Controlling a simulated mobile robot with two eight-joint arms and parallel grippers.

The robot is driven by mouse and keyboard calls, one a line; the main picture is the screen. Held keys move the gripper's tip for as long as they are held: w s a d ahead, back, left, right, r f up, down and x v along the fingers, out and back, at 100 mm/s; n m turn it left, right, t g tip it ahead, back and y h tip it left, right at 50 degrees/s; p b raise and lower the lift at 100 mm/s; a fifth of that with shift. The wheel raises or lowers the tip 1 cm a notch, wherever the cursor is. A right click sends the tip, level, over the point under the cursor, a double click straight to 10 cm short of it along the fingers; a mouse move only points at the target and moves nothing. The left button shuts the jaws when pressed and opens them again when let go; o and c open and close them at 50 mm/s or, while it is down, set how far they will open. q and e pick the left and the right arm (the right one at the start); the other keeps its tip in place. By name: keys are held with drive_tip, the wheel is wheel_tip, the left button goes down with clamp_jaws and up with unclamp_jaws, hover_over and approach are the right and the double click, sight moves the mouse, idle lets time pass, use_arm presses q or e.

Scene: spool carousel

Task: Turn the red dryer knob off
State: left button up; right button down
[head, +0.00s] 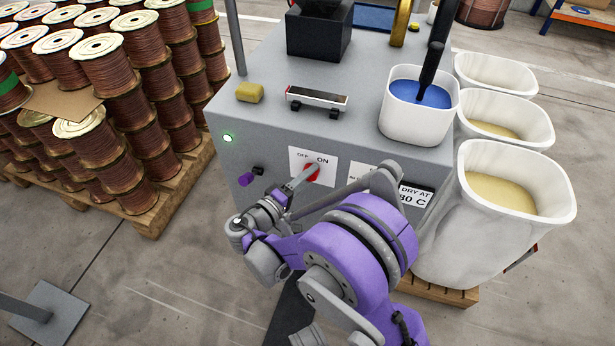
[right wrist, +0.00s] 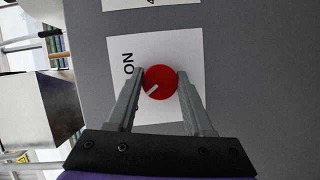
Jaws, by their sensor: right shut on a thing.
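The red knob (head: 313,173) sits on a white OFF/ON label (head: 328,160) on the front of the grey machine. My right gripper (head: 303,178) reaches it from the front and partly covers it. In the right wrist view the red knob (right wrist: 160,82) lies between the two fingers of my right gripper (right wrist: 158,85), which is shut on its sides. Its white mark points to the lower left of that view, away from the ON print (right wrist: 128,64) at the upper left. OFF is hidden there behind a finger. My left gripper is not in view.
A green lamp (head: 228,138) glows on the machine's front. A DRY AT 80 C sign (head: 416,196) is to the right. White bins (head: 570,190) stand at right, copper spools (head: 100,60) at left.

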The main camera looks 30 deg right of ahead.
idle(0.3)
drive_tip(key=shift+c, duration=1.5)
unclamp_jaws()
drive_tip(key=p+v, duration=0.1)
drive_tip(key=v, duration=0.9)
drive_tip(key=shift+a+p, duration=0.35)
drive_tip(key=shift+a, duration=0.05)
drive_tip(key=shift+s+d+r, duration=0.1)
drive_tip(key=shift+s, duration=0.05)
